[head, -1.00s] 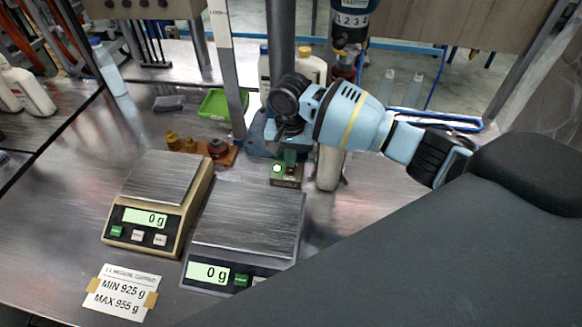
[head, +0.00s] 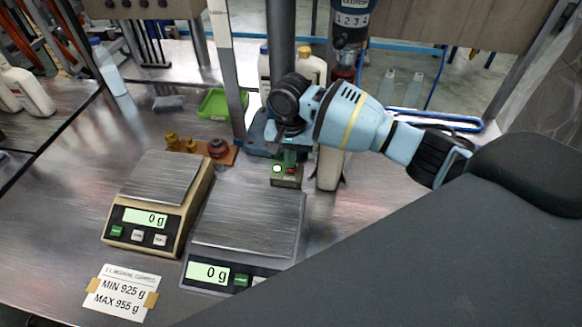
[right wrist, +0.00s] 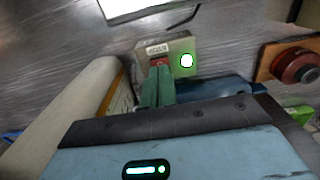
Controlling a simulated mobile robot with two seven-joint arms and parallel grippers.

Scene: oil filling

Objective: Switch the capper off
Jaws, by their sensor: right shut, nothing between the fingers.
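The small switch box (head: 287,182) sits on the metal table behind the right-hand scale. Its green button (head: 276,169) is lit. In the right wrist view the box (right wrist: 178,45) shows a lit green button (right wrist: 186,61) and a red button (right wrist: 161,61). My right gripper (head: 289,165) points down at the box, shut and empty. Its green fingertips (right wrist: 158,72) are at the red button and partly cover it; I cannot tell whether they touch it. The blue capper head (head: 352,22) hangs at the top of the head view. My left gripper is not in view.
A white bottle (head: 329,170) stands close right of my gripper. Two scales (head: 245,220) (head: 165,178) reading 0 g stand in front. A brown fixture (head: 218,152) and a green tray (head: 218,104) lie to the left. A grey column (head: 281,45) rises behind.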

